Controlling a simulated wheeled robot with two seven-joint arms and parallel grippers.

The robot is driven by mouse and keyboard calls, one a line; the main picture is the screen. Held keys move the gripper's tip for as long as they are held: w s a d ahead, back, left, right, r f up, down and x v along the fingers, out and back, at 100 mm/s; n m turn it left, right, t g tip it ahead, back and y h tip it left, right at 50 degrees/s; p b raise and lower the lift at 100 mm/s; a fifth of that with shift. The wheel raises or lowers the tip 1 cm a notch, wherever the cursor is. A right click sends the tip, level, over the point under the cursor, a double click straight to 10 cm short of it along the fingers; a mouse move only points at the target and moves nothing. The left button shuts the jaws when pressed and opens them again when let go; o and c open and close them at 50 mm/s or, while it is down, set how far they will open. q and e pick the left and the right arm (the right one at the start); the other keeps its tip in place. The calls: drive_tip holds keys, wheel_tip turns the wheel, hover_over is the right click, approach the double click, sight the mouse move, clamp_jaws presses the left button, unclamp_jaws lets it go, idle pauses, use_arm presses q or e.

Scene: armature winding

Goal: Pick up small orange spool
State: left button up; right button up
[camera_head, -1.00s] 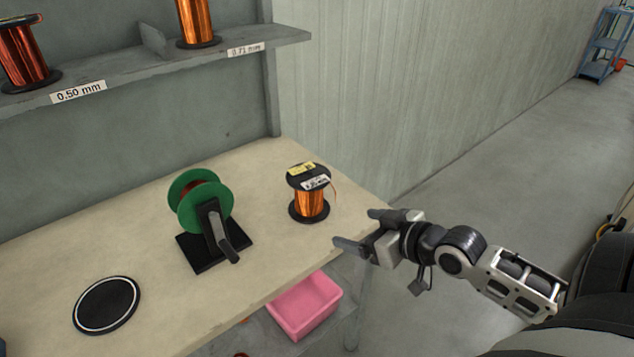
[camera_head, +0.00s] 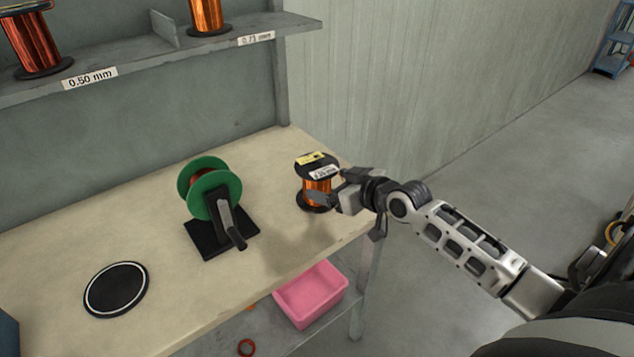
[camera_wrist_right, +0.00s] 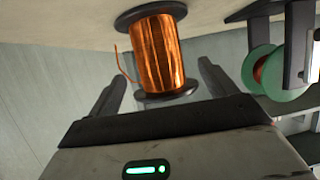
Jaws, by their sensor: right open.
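The small orange spool (camera_head: 318,187) stands upright near the right end of the bench, with black flanges, copper-orange wire and labels on its top. My right gripper (camera_head: 325,186) is at the spool from the right, and its near finger covers part of the winding. In the right wrist view the spool (camera_wrist_right: 158,55) lies ahead, between the lines of the two open fingers of my right gripper (camera_wrist_right: 160,88). A loose wire end hangs beside it. Whether a finger touches the spool I cannot tell. My left gripper is not in view.
A green reel on a black stand with a crank (camera_head: 212,190) stands left of the spool. A black disc (camera_head: 116,289) lies on the bench (camera_head: 165,235). A pink bin (camera_head: 311,294) sits below. A shelf (camera_head: 130,65) holds larger spools. A wall rises behind.

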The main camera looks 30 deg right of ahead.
sight(327, 182)
drive_tip(key=x, duration=0.4)
drive_tip(key=shift+w, duration=0.15)
drive_tip(key=shift+r, duration=0.1)
drive_tip(key=c, duration=1.8)
drive_tip(key=shift+w+d+r, duration=0.1)
drive_tip(key=shift+r, duration=0.15)
clamp_jaws()
drive_tip(key=shift+r, duration=0.1)
